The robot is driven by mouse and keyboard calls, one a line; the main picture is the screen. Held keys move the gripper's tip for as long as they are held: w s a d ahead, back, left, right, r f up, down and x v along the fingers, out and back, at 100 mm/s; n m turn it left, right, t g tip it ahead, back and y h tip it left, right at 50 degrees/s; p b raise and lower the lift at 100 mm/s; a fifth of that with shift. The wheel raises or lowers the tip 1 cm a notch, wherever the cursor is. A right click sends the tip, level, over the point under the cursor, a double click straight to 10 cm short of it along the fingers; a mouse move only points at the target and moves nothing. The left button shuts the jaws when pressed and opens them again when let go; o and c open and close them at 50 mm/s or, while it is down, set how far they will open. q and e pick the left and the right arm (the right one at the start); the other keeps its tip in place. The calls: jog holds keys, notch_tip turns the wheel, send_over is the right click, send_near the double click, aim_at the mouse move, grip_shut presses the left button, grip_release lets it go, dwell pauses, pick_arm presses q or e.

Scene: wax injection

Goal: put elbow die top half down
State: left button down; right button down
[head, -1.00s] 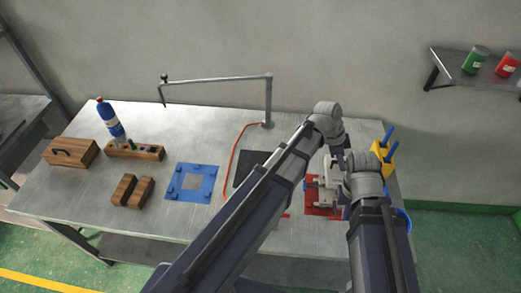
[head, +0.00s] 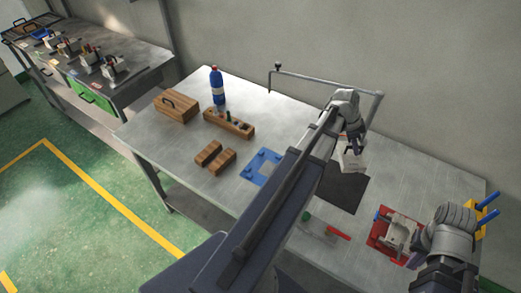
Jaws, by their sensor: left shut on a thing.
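My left gripper (head: 351,145) is shut on a pale grey block, the elbow die top half (head: 352,161), and holds it near the back edge of the black mat (head: 348,190). My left forearm hides part of the mats. Another pale die half (head: 397,236) sits on the red mat (head: 374,236) at the right. My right gripper (head: 421,258) is beside that half, at its right; its fingers are mostly hidden by its wrist, so I cannot tell whether they are open. The blue mat (head: 254,164) is left of my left forearm, partly covered.
Two wooden blocks (head: 222,162), a wooden holder (head: 236,130), a blue bottle (head: 217,88) and a handled wooden box (head: 178,108) stand at the left. A metal arm stand (head: 327,79) rises at the back. A yellow holder (head: 482,228) is at the right edge. The table's front left is clear.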

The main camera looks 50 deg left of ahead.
pick_arm(q)
jog(key=s+a+n+y, duration=0.1)
jog(key=s+a+n, duration=0.2)
jog(key=s+a, duration=0.6)
jog(key=s+a+r+n+t+y, duration=0.1)
jog(key=s+a+n, duration=0.25)
jog(key=a, duration=0.95)
jog(key=s+a+n+y, duration=0.1)
jog(key=s+a+n, duration=0.1)
jog(key=s+a, duration=0.7)
jog(key=s+a+n+y+p, duration=0.1)
jog(key=s+a+n, duration=0.2)
jog(key=s+a, duration=0.75)
notch_tip(320, 180, down, 6)
jog(key=b, duration=0.6)
jog(key=shift+s+d, duration=0.25)
jog(key=shift+f, duration=0.1)
notch_tip(320, 180, down, 4)
jog(key=b, duration=0.3)
jog(key=shift+r+b, duration=0.25)
jog(key=shift+b, duration=0.15)
jog(key=shift+f, duration=0.1)
jog(key=shift+f+b, duration=0.35)
jog(key=shift+b, duration=0.1)
jog(key=shift+f, duration=0.2)
